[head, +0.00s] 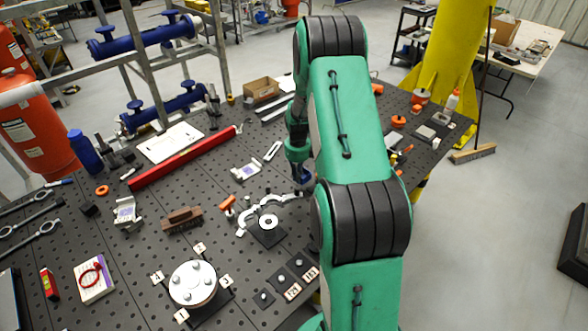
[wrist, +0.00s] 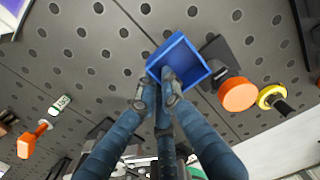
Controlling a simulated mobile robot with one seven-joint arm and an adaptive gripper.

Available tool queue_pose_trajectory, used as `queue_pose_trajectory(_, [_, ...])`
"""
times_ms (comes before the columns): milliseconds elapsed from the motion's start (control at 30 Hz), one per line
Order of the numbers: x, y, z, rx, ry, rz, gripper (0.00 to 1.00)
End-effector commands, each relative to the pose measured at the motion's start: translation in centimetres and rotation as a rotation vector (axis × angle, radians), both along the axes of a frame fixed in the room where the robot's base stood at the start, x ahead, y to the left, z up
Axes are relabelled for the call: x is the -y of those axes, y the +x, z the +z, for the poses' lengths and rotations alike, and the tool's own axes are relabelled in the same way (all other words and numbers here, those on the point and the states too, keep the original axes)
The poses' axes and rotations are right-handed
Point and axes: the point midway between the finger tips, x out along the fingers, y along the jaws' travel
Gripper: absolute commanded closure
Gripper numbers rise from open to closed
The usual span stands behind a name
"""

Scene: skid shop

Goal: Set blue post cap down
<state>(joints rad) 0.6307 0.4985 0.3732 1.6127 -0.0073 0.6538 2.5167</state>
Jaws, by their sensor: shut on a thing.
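The blue post cap (wrist: 190,57) is a square, open-sided blue piece at the fingertips in the wrist view. My gripper (wrist: 158,92) is shut on its near edge. The cap appears above the perforated dark table (wrist: 100,45); I cannot tell whether it touches it. In the head view my green arm hides much of the gripper, and a small patch of blue shows below it, beside the arm.
An orange round knob (wrist: 238,94) and a yellow-ringed piece (wrist: 271,97) are right of the cap. In the head view, a white flange (head: 193,284), curved silver clamp (head: 262,203) and red beam (head: 185,158) lie on the table. Some perforated top is bare.

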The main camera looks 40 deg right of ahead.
Motion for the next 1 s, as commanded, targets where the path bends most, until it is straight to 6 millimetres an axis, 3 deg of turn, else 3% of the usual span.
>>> queue_pose_trajectory(533, [4.7,6.8,-0.8,0.000,0.000,0.000,1.00])
queue_pose_trajectory(1000, [5.6,8.0,-0.9,0.000,0.000,0.000,1.00])
